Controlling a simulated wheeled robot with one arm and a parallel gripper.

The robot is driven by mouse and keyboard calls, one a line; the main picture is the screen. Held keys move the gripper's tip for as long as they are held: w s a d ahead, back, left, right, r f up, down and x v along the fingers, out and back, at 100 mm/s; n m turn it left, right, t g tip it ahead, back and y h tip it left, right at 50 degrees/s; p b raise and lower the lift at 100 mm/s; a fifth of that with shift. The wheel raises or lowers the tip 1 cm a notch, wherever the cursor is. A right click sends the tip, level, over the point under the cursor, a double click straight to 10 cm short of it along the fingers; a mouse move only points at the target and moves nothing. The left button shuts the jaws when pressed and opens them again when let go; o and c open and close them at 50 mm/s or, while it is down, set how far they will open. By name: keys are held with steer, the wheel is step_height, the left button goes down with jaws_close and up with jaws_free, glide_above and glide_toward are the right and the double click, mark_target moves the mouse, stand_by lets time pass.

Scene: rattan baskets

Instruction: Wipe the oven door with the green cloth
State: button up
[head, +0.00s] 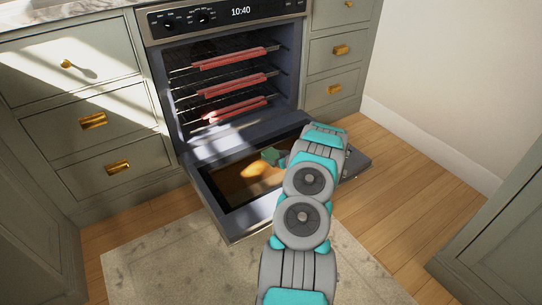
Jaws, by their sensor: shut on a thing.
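The oven (228,80) stands between grey cabinets, and its door (235,222) is folded down open, its dark inner face upward. A small green cloth (270,155) is at the inner part of the door, at the end of my arm. My gripper (277,158) is over the door and shut on the cloth; my arm hides most of it and the right part of the door. Whether the cloth touches the door surface cannot be told. An orange-yellow patch (258,171) shows on the door just left of and below the cloth.
Several racks with red front guards (235,84) are inside the oven. Drawers with brass handles (93,121) flank it. A pale rug (165,262) lies on the wooden floor in front. Another cabinet (500,215) stands at the right, with free floor between.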

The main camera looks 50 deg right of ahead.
mark_target(256, 170)
steer(key=shift+s+f, duration=0.1)
steer(key=shift+f, duration=0.1)
steer(key=shift+w+a+b, duration=0.2)
steer(key=shift+a, duration=0.5)
steer(key=shift+w+a+b, duration=0.15)
steer(key=shift+a, duration=0.5)
steer(key=shift+w+a+r, duration=0.25)
steer(key=shift+w+a, duration=0.05)
steer(key=shift+a, duration=0.4)
steer(key=shift+w+a+f+b, duration=0.15)
steer(key=shift+a+b, duration=0.15)
steer(key=shift+a, duration=0.45)
steer(key=shift+w+a+r+b, duration=0.1)
steer(key=shift+w+a+b, duration=0.15)
steer(key=shift+a, duration=0.5)
steer(key=shift+w+a+f+b, duration=0.1)
steer(key=shift+a+b, duration=0.2)
steer(key=shift+a, duration=0.45)
steer(key=shift+w+a+r+b, duration=0.1)
steer(key=shift+w+a+b, duration=0.1)
steer(key=shift+a, duration=0.5)
steer(key=shift+w+a+r+b, duration=0.1)
steer(key=shift+w+a+b, duration=0.1)
steer(key=shift+a, duration=0.45)
steer(key=shift+a, duration=0.1)
